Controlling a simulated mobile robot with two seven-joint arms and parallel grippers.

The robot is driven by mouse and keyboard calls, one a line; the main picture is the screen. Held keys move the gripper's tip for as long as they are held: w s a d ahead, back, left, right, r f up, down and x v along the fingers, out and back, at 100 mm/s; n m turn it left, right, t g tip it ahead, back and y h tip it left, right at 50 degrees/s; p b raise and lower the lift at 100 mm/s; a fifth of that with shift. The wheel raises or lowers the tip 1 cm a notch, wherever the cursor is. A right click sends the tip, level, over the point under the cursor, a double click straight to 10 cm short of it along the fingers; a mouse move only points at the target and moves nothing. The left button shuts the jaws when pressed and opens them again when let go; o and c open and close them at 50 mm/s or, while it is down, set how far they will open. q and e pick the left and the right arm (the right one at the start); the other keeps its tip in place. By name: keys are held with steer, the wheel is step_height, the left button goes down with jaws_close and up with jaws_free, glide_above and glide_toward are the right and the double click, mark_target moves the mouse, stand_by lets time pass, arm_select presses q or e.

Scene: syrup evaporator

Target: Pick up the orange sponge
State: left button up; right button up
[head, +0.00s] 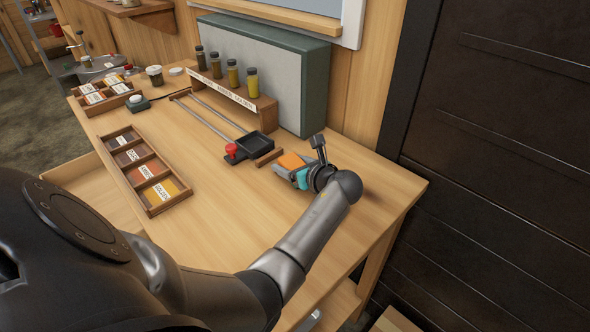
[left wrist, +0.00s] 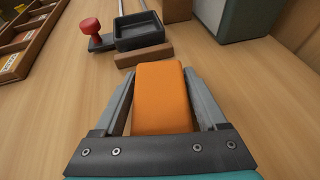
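The orange sponge (head: 292,160) is at the right end of the bench top, in front of a small wooden block. In the left wrist view the sponge (left wrist: 161,98) lies between the two grey fingers of my left gripper (left wrist: 160,72). The fingertips are very close to its sides, with thin gaps showing nearer the palm. I cannot tell whether they press on it. In the head view my left gripper (head: 288,172) is low at the bench, and I cannot tell whether the sponge rests on it. My right gripper is not in view.
A black tray (head: 254,145) with a red knob (head: 231,150) sits on rails just beyond the sponge. A wooden rack (head: 237,94) of several bottles and a green-edged panel (head: 308,90) stand behind. A divided box (head: 144,170) lies left. The bench front is clear.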

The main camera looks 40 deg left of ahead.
arm_select(q)
steer(key=c, duration=1)
steer(key=shift+r, duration=0.1)
